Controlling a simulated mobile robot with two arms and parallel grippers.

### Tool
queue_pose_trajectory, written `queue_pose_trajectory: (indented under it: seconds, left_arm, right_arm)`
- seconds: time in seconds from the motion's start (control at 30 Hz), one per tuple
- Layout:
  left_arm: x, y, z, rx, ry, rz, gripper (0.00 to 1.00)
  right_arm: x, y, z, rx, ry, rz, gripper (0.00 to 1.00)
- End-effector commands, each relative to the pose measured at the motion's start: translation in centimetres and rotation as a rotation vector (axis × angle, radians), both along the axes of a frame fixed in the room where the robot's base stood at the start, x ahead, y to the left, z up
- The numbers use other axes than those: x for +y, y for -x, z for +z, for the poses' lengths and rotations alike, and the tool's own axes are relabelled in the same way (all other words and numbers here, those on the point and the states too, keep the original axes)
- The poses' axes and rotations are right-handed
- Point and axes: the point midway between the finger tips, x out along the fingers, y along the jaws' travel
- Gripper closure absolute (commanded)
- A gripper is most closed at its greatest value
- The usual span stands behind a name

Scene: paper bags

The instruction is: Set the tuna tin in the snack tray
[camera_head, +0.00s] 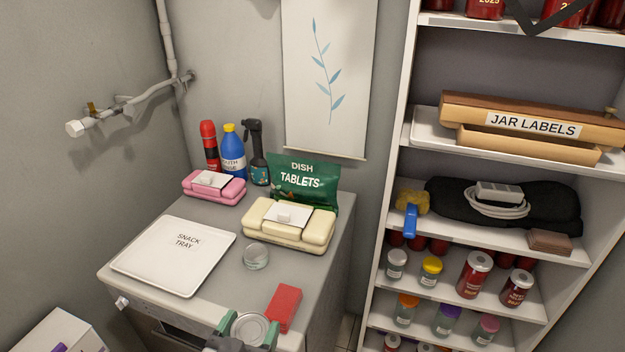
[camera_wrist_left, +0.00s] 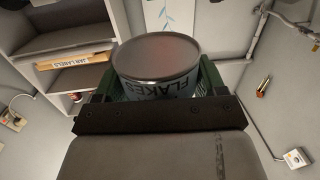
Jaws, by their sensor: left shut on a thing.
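The tuna tin (camera_head: 249,329) is a round metal tin. It shows at the bottom of the head view and large in the left wrist view (camera_wrist_left: 157,72), where its label reads "FLAKES". My left gripper (camera_head: 248,331) is shut on it, with a green finger on each side; it also shows in the wrist view (camera_wrist_left: 155,85). The tin is at the front edge of the grey counter, to the right of and nearer than the snack tray. The snack tray (camera_head: 172,262) is white, flat and empty, on the counter's left side. My right gripper is not in view.
On the counter (camera_head: 218,298) are a small clear round container (camera_head: 256,256), a red block (camera_head: 284,307), a cream pack (camera_head: 290,228) and a pink pack (camera_head: 213,187). Bottles and a green dish tablets bag (camera_head: 303,183) stand behind. A shelf unit (camera_head: 398,140) rises at right.

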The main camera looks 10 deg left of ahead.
Motion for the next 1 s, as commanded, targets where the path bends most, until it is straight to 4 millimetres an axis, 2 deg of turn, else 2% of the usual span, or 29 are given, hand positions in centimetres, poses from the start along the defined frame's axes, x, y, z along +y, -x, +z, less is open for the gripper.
queue_pose_trajectory:
  seconds: [0.13, 0.23, 0.5, 0.63, 0.77, 1.0]
  left_arm:
    - [-0.1, -0.5, -0.2, -0.002, 0.0, -0.006, 0.56]
    - [-0.2, -2.2, -0.8, -0.005, 0.001, -0.025, 0.56]
    - [0.6, -10.5, -2.6, -0.007, 0.001, -0.076, 0.56]
    - [1.4, -13.3, -2.7, -0.003, -0.001, -0.08, 0.56]
    - [1.8, -14.6, -2.8, -0.001, 0.0, -0.08, 0.56]
    - [1.9, -14.7, -2.8, 0.0, 0.001, -0.08, 0.56]
  right_arm:
    - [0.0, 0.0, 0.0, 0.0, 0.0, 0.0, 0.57]
    - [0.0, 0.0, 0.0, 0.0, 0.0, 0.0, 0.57]
    - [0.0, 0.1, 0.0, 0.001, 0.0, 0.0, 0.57]
    - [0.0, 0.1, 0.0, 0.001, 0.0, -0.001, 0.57]
    - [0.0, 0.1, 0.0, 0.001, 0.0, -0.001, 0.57]
    - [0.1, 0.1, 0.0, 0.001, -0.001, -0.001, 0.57]
